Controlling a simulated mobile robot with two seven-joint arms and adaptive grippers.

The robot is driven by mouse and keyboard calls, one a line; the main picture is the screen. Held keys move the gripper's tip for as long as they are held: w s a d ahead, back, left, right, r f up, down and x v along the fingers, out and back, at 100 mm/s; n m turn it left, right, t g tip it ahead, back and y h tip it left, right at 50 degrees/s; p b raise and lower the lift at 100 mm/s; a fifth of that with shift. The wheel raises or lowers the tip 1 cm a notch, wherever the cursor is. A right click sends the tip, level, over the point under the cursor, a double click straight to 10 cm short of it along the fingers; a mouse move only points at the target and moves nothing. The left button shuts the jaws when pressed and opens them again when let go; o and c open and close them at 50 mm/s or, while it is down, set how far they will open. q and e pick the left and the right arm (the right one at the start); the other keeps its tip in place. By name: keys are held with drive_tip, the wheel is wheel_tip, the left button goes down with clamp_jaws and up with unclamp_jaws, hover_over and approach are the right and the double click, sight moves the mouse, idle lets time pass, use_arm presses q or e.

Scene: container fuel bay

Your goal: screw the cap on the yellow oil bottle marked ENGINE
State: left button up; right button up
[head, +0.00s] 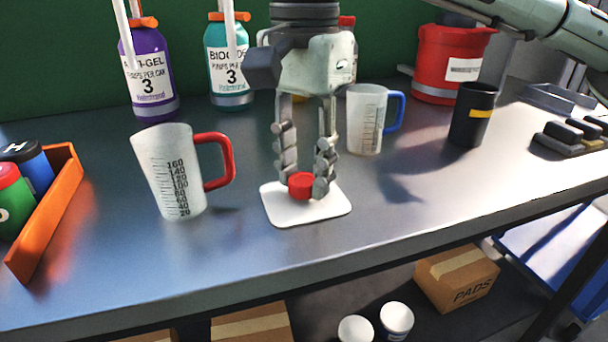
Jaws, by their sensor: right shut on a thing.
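My right gripper (302,180) points straight down over a small white pad (331,207) in the middle of the bench. It is shut on a small red cap (301,186), with one finger on each side of it. The cap is low over the pad; I cannot tell whether it touches the pad. No yellow bottle marked ENGINE is in view. My left gripper is not in view.
A measuring jug with red handle (170,175) stands left of the pad. A blue-handled jug (366,120), black cup (471,115) and red bucket (450,62) stand right. Purple (148,80) and teal (230,60) pump bottles stand behind. An orange tray (50,215) is left.

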sight(304, 178)
wheel_tip(304, 178, up, 4)
drive_tip(key=shift+f, duration=0.1)
drive_tip(key=s+a+r, duration=0.5)
drive_tip(key=s+r, duration=0.2)
drive_tip(key=s, duration=0.3)
drive_tip(key=shift+a, duration=0.35)
drive_tip(key=shift+s, duration=0.1)
